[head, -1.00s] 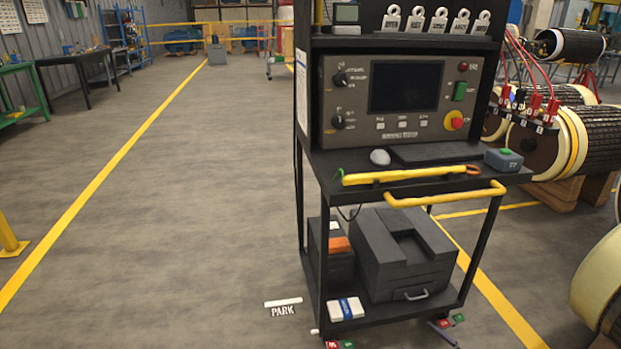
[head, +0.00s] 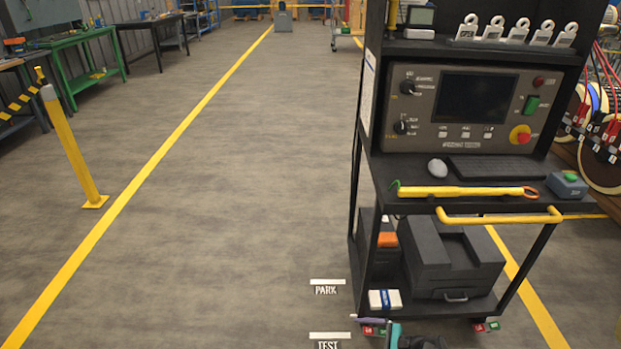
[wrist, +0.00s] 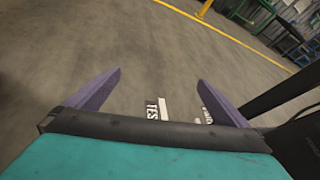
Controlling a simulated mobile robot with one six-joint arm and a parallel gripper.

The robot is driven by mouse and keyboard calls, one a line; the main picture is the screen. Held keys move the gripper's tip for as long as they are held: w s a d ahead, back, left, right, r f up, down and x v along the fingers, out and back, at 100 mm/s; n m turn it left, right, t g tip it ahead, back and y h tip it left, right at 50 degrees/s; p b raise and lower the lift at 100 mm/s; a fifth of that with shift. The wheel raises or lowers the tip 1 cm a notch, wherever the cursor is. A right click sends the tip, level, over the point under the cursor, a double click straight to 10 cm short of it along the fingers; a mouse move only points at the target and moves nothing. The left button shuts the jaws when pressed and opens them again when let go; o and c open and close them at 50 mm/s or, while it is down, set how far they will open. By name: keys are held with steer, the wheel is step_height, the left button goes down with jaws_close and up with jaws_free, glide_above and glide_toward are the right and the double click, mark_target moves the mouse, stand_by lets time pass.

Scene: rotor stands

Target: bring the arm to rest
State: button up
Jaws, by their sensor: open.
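My gripper (wrist: 160,76) shows in the wrist view with its two purple fingers wide apart and nothing between them. Its teal body fills the bottom of that view. Below the fingers is bare grey floor with a white TEST marking (wrist: 152,109). In the head view a purple finger and teal part of my arm show at the bottom edge, by the cart's lower front-left corner. Most of my arm is out of view there.
A black test cart (head: 432,314) stands at the right, with a yellow rod (head: 460,191) on its shelf. PARK (head: 326,290) and TEST (head: 328,344) floor markings lie left of it. A yellow post (head: 72,150) stands at the left. The floor between is clear.

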steer(key=s+a+r+n+g+h+p, duration=0.2)
steer(key=s+a+r+n+g+p, duration=0.3)
steer(key=s, duration=0.5)
steer(key=s+a+r+n+g+h+p, duration=0.2)
steer(key=s+a+n+g+p, duration=0.15)
steer(key=s+a, duration=0.5)
steer(key=s+d+r+n+g+h, duration=0.2)
steer(key=s+d+n+h, duration=0.6)
steer(key=d, duration=0.5)
steer(key=shift+s+r+n+h+p, duration=0.45)
steer(key=shift+s+r+n, duration=0.15)
steer(key=shift+s+n, duration=0.5)
